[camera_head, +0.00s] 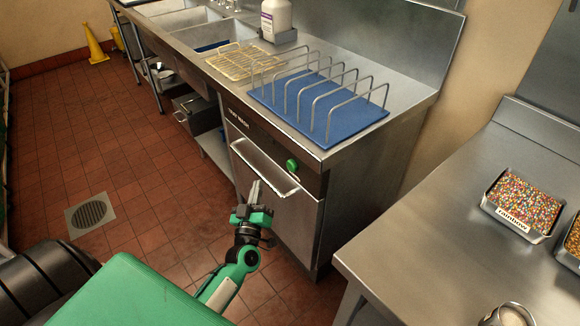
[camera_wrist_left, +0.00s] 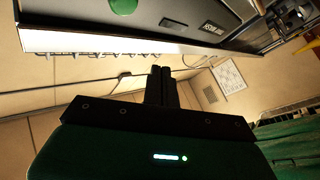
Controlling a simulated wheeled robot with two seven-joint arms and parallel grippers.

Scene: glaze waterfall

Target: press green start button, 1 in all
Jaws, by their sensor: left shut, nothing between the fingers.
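The green start button (camera_head: 292,165) is a round button on the dark panel at the front of the under-counter tray washer (camera_head: 282,215), to the right above its door handle. In the left wrist view the green button (camera_wrist_left: 123,5) shows at the top edge, partly cut off. My left gripper (camera_head: 256,187) is shut and empty, in front of the washer door and below and left of the button, apart from it. In the left wrist view the closed fingers (camera_wrist_left: 161,72) point up, with the button above and to their left. My right gripper is not in view.
The washer's bar handle (camera_head: 263,168) sticks out close to my left gripper. A blue mat with a wire rack (camera_head: 375,112) lies on the counter above. A steel table (camera_head: 420,245) with a sprinkle tray (camera_head: 522,205) stands at right.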

